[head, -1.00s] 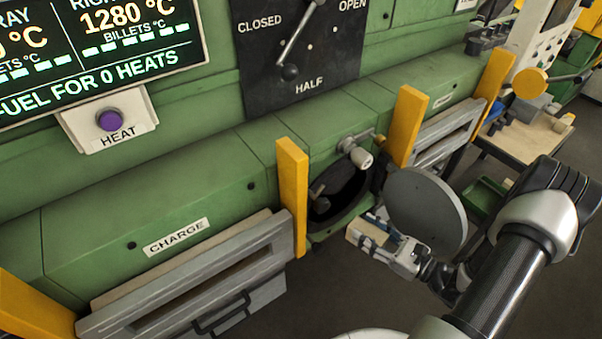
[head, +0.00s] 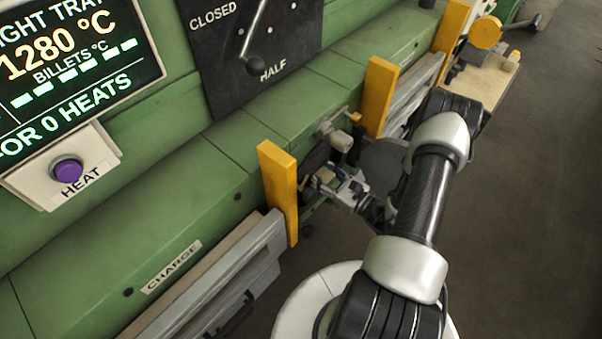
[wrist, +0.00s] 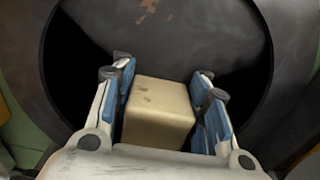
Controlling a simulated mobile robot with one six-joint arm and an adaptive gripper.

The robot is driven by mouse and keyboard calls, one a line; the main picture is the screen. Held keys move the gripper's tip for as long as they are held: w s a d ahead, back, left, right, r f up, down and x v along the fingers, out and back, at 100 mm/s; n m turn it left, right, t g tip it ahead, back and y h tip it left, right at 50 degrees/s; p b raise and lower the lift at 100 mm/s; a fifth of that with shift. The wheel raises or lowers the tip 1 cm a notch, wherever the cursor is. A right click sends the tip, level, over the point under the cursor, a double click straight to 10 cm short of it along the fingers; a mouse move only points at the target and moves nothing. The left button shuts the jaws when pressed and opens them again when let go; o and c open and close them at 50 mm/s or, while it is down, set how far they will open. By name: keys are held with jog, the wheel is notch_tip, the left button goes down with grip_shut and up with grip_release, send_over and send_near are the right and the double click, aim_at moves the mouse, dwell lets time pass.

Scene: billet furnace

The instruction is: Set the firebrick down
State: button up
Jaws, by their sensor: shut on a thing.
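My gripper (head: 338,186) is shut on the firebrick. In the wrist view, the firebrick (wrist: 158,113) is a pale tan block between the blue pads of my gripper (wrist: 163,78). The block points toward a round dark opening (wrist: 75,70), whose rim surrounds the fingers in the picture. I cannot tell what the brick's underside touches. In the head view, the gripper is at the round port in the green furnace front, and my arm and fingers largely hide the brick. The round grey door (head: 382,158) stands swung open to the right of the port.
Yellow posts (head: 279,190) and (head: 376,97) stand on either side of the port. A small handle (head: 338,138) juts out above it. A lever panel (head: 250,50) is above. Floor at right is clear.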

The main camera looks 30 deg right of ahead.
jog(key=w+f, duration=0.1)
jog(key=w, duration=0.1)
jog(key=w+a+f, duration=0.2)
jog(key=w, duration=0.1)
jog(key=shift+w+f+b, duration=0.2)
jog(key=shift+w+b, duration=0.1)
jog(key=shift+b, duration=0.05)
notch_tip(320, 180, down, 3)
jog(key=shift+f+b, duration=0.15)
jog(key=shift+b, duration=0.2)
jog(key=shift+w+a+f, duration=0.1)
jog(key=shift+w+f, duration=0.05)
jog(key=shift+w, duration=0.05)
jog(key=shift+f, duration=0.2)
jog(key=o, duration=1.4)
